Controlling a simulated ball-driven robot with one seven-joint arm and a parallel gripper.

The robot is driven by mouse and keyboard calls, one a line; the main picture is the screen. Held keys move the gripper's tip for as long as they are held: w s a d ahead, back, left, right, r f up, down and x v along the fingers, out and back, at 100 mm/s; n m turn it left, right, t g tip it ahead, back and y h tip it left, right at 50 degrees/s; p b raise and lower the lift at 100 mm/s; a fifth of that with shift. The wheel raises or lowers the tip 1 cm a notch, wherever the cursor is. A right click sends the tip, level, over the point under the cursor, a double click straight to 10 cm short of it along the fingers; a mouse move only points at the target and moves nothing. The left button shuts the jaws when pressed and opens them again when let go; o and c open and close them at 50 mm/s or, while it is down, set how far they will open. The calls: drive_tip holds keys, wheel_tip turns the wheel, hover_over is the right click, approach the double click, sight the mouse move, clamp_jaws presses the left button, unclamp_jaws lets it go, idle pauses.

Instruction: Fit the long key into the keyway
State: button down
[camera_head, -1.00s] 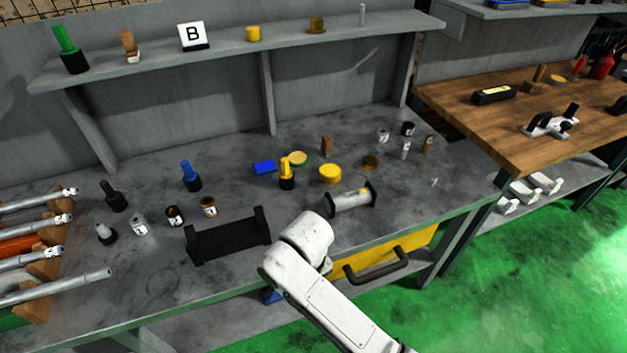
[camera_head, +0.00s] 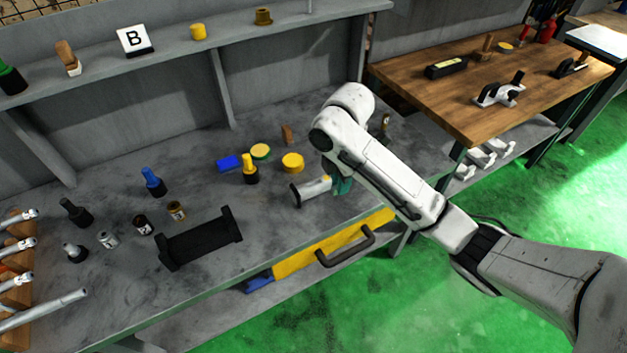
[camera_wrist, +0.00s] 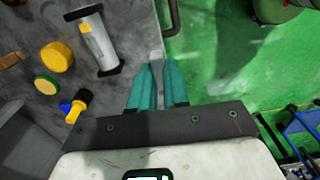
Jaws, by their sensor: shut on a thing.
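My gripper (camera_wrist: 158,72) has teal fingers, close together in the wrist view on a small pale grey piece, the long key (camera_wrist: 156,56). Only a little of the key shows at the fingertips. In the head view the fingers (camera_head: 342,186) are partly hidden by my arm, just right of a silver cylinder between black end plates (camera_head: 311,190). This cylinder also shows in the wrist view (camera_wrist: 102,45), left of the fingers and apart from them, with a yellow patch on it. I cannot make out a keyway on it.
A black cradle (camera_head: 200,240) stands on the grey bench (camera_head: 120,285). Yellow round pieces (camera_head: 292,162), a blue block (camera_head: 228,162) and several small stamps and jars stand behind and left. A drawer handle (camera_head: 345,246) sticks out below the bench edge. A wooden table (camera_head: 440,95) stands right.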

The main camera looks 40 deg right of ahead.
drive_tip(key=shift+w+d, duration=0.1)
drive_tip(key=shift+d, duration=0.05)
drive_tip(key=w+d+f+b, duration=0.1)
drive_tip(key=w+f+b, duration=0.1)
drive_tip(key=w+b, duration=0.2)
drive_tip(key=w+d+f+b, duration=0.1)
drive_tip(key=w+f+b, duration=0.2)
drive_tip(key=w+b, duration=0.1)
drive_tip(key=w+d+f+b, duration=0.2)
drive_tip(key=w+f+b, duration=0.1)
drive_tip(key=b, duration=0.1)
drive_tip(key=shift+w+f, duration=0.2)
drive_tip(key=shift+w, duration=0.2)
drive_tip(key=shift+w+f, duration=0.2)
drive_tip(key=shift+w, duration=0.05)
drive_tip(key=shift+w+d+f+p, duration=0.2)
drive_tip(key=shift+w+f+p, duration=0.15)
drive_tip(key=shift+f, duration=1.65)
